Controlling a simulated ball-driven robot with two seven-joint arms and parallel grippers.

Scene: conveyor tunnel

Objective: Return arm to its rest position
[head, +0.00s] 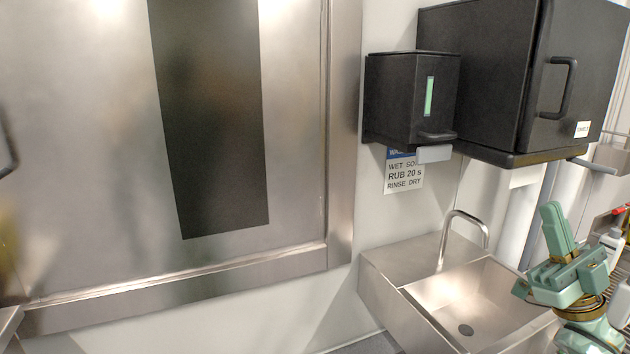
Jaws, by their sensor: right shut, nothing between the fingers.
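My right gripper (555,222) is at the lower right, green with brass-coloured bands at the wrist. Its fingers point up and are shut with nothing held. It shows in front of the right side of the steel sink (484,302) and hides part of its rim; the gap between them is hard to judge. The rest of my right arm runs out of the picture at the lower right corner. My left gripper does not show.
A curved tap (464,229) rises behind the basin. A black soap dispenser (408,98) and a larger black box with a handle (520,80) hang on the wall above. A steel door with a dark window panel (212,115) fills the left. Bottles (612,240) stand at the far right.

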